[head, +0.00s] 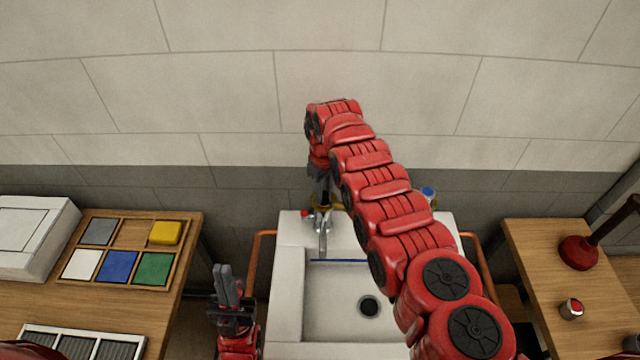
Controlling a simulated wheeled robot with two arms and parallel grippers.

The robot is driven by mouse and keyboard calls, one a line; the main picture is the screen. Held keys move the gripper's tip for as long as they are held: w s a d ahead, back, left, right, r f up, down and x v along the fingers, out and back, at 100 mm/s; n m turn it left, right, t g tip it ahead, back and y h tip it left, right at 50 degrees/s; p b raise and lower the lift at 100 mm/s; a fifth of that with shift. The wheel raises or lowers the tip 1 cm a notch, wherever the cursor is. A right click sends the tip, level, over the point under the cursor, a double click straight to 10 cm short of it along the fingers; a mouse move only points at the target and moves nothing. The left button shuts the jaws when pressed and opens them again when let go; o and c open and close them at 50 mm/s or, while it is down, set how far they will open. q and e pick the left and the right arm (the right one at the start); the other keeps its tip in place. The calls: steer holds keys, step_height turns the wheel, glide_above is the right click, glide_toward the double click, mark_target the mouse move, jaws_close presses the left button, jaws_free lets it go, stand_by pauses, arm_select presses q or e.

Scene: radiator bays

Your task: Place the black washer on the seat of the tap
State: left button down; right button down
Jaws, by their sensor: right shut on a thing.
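The tap's spout (322,243) stands at the back of the white sink, with brass-coloured parts around its base. My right gripper (322,198) points down right over the tap body, at the far end of my red arm. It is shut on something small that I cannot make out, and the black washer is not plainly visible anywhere. The seat of the tap is hidden by the gripper. My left gripper (224,270) is left of the sink, pointing up in the picture, its fingers close together with nothing seen between them.
The sink (288,300) has a dark drain (369,306). A blue-topped fitting (428,193) stands behind my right arm. The left bench holds a tray of coloured squares (117,264) and a white box (32,235). The right bench holds a plunger (579,252) and a small red-topped can (572,309).

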steer(key=shift+w+a+f, duration=0.1)
steer(key=shift+a+f, duration=0.05)
steer(key=shift+f, duration=0.05)
steer(key=shift+a, duration=0.1)
steer(key=shift+r, duration=0.1)
steer(key=shift+d+f+b, duration=0.25)
steer(key=shift+b, duration=0.15)
steer(key=c, duration=0.6)
jaws_free()
steer(key=shift+a, duration=0.1)
steer(key=shift+r+p, duration=0.4)
steer(key=shift+p, duration=0.05)
step_height(320, 180, up, 3)
steer(key=shift+f, duration=0.15)
step_height(320, 180, up, 9)
steer(key=b, duration=0.3)
